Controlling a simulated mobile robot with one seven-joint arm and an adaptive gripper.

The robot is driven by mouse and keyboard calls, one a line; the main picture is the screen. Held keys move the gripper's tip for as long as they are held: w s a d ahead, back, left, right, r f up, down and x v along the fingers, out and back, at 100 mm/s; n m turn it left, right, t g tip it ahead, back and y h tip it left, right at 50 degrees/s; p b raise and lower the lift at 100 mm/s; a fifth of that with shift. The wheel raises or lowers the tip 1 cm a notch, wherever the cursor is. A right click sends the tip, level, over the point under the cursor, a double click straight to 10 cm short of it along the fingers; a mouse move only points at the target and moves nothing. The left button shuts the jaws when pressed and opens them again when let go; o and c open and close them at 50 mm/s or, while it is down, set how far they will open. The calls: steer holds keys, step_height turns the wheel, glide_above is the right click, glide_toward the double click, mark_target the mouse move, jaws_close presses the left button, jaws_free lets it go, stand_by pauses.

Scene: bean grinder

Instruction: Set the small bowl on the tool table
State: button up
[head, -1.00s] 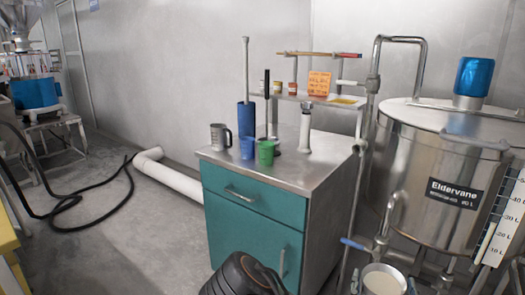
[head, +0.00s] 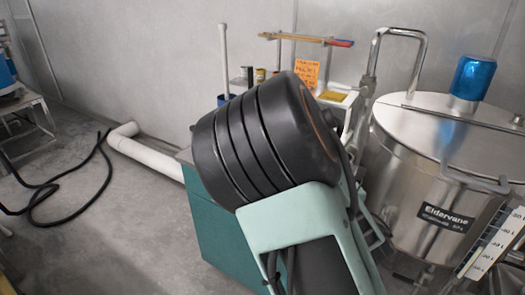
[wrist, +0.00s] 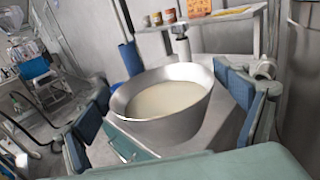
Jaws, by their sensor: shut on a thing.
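The small bowl (wrist: 160,115) is a grey metal bowl with pale, creamy contents. In the wrist view my gripper (wrist: 172,104) is shut on it, with blue pads at both sides, and it looks about level. The tool table is a teal cabinet with a grey metal top. Its teal side (head: 213,230) shows in the head view, mostly hidden behind my arm. In the wrist view the bowl is in front of its top (wrist: 208,60); I cannot tell the height between them. My arm hides gripper and bowl in the head view.
A blue holder (wrist: 130,57) and a white-topped piece (wrist: 181,42) stand behind the bowl. A shelf (wrist: 225,14) with small jars and an orange note (head: 307,72) is at the back. A big steel tank (head: 425,170) stands right of the table. A black hose (head: 60,185) lies on the floor.

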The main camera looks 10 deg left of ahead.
steer(key=w+a+f, duration=0.2)
steer(key=w+f, duration=0.1)
steer(key=w+a+f+b, duration=0.1)
steer(key=w+a+f, duration=0.1)
steer(key=w+a, duration=0.1)
steer(key=w+a+f+b, duration=0.1)
steer(key=w+a+f, duration=0.1)
steer(key=w+f, duration=0.1)
steer(key=shift+w+a+f, duration=0.25)
steer(key=shift+w+f, duration=0.1)
steer(key=shift+w, duration=0.3)
steer(key=shift+w+a+f+b, duration=0.2)
steer(key=shift+f+b, duration=0.1)
steer(key=shift+f, duration=0.7)
steer(key=shift+w+a+f+b, duration=0.15)
steer(key=shift+f+b, duration=0.1)
steer(key=shift+f, duration=0.75)
steer(key=shift+d+f, duration=0.1)
steer(key=shift+f, duration=0.15)
steer(key=o, duration=1.3)
